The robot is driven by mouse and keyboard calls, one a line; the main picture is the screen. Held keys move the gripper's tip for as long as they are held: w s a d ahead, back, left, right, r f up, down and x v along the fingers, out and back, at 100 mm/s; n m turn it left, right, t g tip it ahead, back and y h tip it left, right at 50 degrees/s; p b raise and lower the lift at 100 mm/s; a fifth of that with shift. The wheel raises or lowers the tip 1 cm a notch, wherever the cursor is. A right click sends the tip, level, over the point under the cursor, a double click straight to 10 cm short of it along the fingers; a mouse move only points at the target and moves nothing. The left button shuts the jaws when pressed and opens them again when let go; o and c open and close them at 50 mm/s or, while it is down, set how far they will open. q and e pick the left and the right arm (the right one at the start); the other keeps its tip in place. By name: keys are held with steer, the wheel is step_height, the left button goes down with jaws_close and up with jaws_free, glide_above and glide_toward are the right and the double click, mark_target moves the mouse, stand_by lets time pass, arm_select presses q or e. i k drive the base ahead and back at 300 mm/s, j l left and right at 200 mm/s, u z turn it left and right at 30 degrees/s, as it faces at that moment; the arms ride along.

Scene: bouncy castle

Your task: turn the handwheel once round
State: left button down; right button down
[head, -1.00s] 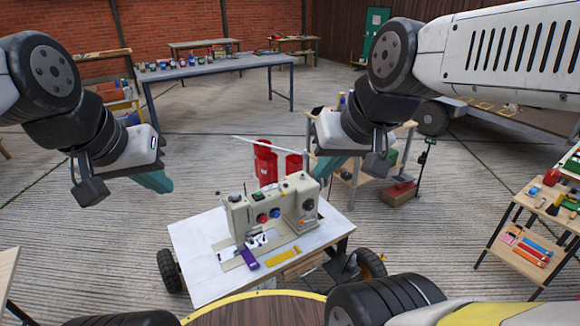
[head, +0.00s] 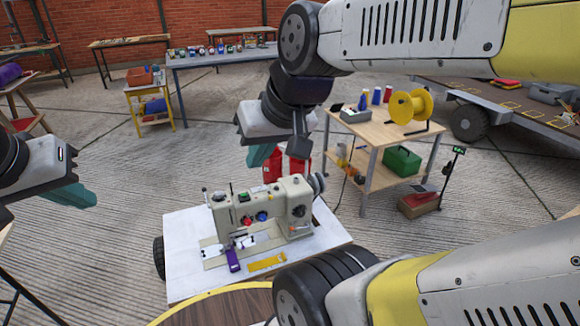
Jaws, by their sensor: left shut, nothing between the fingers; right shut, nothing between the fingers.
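A beige sewing machine (head: 232,212) stands on a white-topped table (head: 185,262) in front of me. Its dark round handwheel (head: 317,183) sticks out at the machine's upper right end. My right gripper (head: 260,155), with teal fingers, is shut and empty. In the picture it is above the machine, left of the handwheel and apart from it. My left gripper (head: 78,196), also teal-fingered, is shut and empty at the left, well away from the machine. The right gripper's far side is hidden by its wrist.
Red canisters (head: 271,168) stand behind the machine, partly covered by my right gripper. A wooden shelf table (head: 400,140) with a yellow reel (head: 411,106) and a green box (head: 402,162) stands behind to the right. Open floor lies to the left.

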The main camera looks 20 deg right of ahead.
mark_target(312, 179)
steer(key=l+u, duration=0.1)
steer(key=l, duration=0.5)
steer(key=l+u, duration=0.15)
steer(key=l, duration=0.45)
steer(key=k+l+u, duration=0.1)
steer(key=l, duration=0.5)
steer(key=k+l+u, duration=0.1)
steer(key=l, duration=0.5)
steer(key=k+l, duration=0.1)
steer(key=l, duration=0.75)
steer(key=k+l, duration=0.15)
steer(key=l, duration=0.3)
